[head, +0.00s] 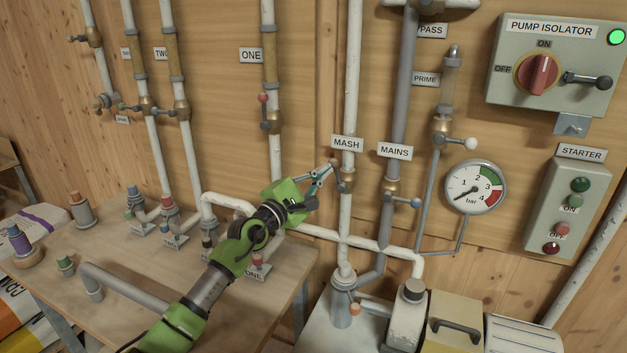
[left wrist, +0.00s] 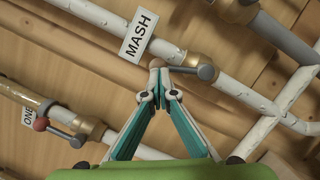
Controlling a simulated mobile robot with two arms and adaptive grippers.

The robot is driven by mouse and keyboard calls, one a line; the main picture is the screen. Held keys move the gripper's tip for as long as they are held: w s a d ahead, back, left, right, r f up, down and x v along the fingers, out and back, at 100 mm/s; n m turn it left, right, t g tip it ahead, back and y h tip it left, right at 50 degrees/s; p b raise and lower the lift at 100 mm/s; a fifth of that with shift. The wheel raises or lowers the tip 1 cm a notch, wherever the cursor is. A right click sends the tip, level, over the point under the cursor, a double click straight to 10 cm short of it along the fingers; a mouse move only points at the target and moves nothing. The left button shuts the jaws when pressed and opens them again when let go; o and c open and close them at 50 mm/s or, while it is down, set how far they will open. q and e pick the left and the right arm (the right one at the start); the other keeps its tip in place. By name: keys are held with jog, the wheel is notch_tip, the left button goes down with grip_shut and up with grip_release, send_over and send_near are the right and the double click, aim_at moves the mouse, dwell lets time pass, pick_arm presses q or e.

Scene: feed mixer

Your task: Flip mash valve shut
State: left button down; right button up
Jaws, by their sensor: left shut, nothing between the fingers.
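The mash valve (head: 347,181) is a brass body on the white upright pipe below the MASH label (head: 347,144). Its short grey lever points up from the hub, tilted a little left of the pipe, with a brownish knob (head: 333,162) at its end. In the left wrist view the knob (left wrist: 155,63) and the brass body (left wrist: 202,62) both show. My left gripper (head: 328,170) is shut and empty. Its fingertips (left wrist: 160,92) are right beside the knob; I cannot tell whether they touch. My right gripper is not in view.
The mains valve (head: 390,188), with a blue-knobbed lever pointing right, stands close on the right. The valve (head: 270,122) under the ONE label is on the left, its red-knobbed lever up. A pressure gauge (head: 475,188) and a bench (head: 130,270) with pipe stubs surround this.

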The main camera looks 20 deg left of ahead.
pick_arm(q)
jog(key=shift+d+r+m+g+p, duration=0.25)
jog(key=shift+d+m+p, duration=0.1)
jog(key=shift+m, duration=0.35)
jog(key=shift+d+r+m+g+p, duration=0.15)
jog(key=shift+d+m+g+p, duration=0.15)
jog(key=shift+m, duration=0.4)
dwell(1.0)
jog(key=a+f+b+v, duration=0.2)
jog(key=b+v, duration=0.4)
jog(key=v, duration=0.6)
jog(key=shift+a+b, duration=0.15)
jog(key=shift+b, duration=0.15)
jog(key=shift+w+f, duration=0.1)
